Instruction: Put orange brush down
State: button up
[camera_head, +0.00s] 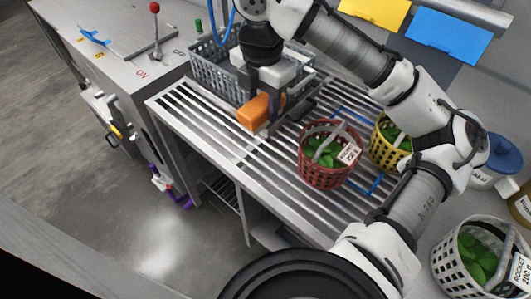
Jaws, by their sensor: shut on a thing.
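The orange brush (254,111) shows as an orange block low at the slatted metal rack, in front of the grey crate. My gripper (262,103) points down from above and is shut on it. The gripper's body hides part of the brush. I cannot tell whether the brush touches the slats (225,142) beneath it.
A grey crate (211,77) stands behind my gripper. A red basket (325,176) and a yellow basket (381,154) with green leaves stand to the right. A white basket (447,270) is at the lower right. Slats left of the red basket are clear.

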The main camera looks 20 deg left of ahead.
aim_at(263, 121)
notch_tip(263, 121, down, 17)
jog(key=shift+f, duration=0.15)
jog(key=shift+f, duration=0.1)
jog(key=shift+f, duration=0.15)
jog(key=o, duration=1.1)
notch_tip(263, 121, up, 12)
jog(key=shift+r, duration=0.25)
